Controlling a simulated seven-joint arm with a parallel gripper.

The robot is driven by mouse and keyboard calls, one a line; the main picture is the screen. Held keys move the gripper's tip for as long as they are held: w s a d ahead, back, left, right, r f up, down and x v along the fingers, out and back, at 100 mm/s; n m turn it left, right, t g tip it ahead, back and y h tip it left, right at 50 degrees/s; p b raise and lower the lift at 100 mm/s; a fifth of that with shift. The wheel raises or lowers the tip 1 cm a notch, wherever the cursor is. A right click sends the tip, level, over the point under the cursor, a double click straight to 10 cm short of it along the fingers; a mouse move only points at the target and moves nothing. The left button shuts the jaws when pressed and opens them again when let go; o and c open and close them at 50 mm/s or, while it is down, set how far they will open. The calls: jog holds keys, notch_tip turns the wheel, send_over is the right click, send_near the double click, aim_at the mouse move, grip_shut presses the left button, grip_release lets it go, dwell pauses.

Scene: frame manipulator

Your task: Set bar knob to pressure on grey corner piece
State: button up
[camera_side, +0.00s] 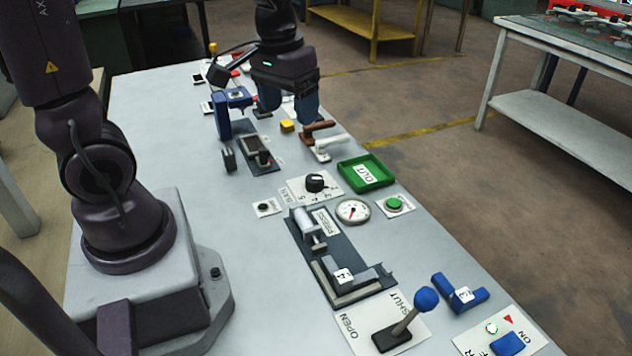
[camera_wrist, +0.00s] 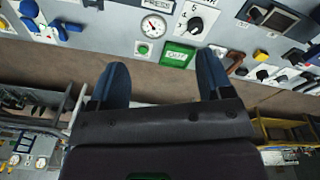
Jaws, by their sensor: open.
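The bar knob (camera_side: 315,183) is a black round knob with a white mark, on a white numbered plate lettered BAR. It also shows in the wrist view (camera_wrist: 195,24). The grey corner piece (camera_side: 343,277) sits in the press fixture (camera_side: 310,244) and bears a small white label; its figure looks like a 4 but is small and turned. It is not clearly visible in the wrist view. My gripper (camera_side: 288,105) is open, its blue fingers apart and empty above the far part of the table, well beyond the knob. The fingers also show in the wrist view (camera_wrist: 162,78).
A pressure gauge (camera_side: 353,211), a green button (camera_side: 394,204) and a green OUT tray (camera_side: 366,172) are near the knob. A blue-balled lever (camera_side: 408,318) and a blue corner piece (camera_side: 461,294) stand at the near end. Brown and white handles (camera_side: 322,138) stand beyond the tray.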

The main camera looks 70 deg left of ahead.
aim_at(314, 178)
jog(key=w+a+f+n+g, duration=0.1)
jog(key=w+a+f+n, duration=0.9)
jog(key=a+f+n, duration=0.3)
jog(key=f, duration=1.3)
jog(key=shift+s+d+f, duration=0.1)
jog(key=shift+d+f, duration=0.1)
jog(key=shift+d, duration=0.2)
jog(key=c, duration=0.9)
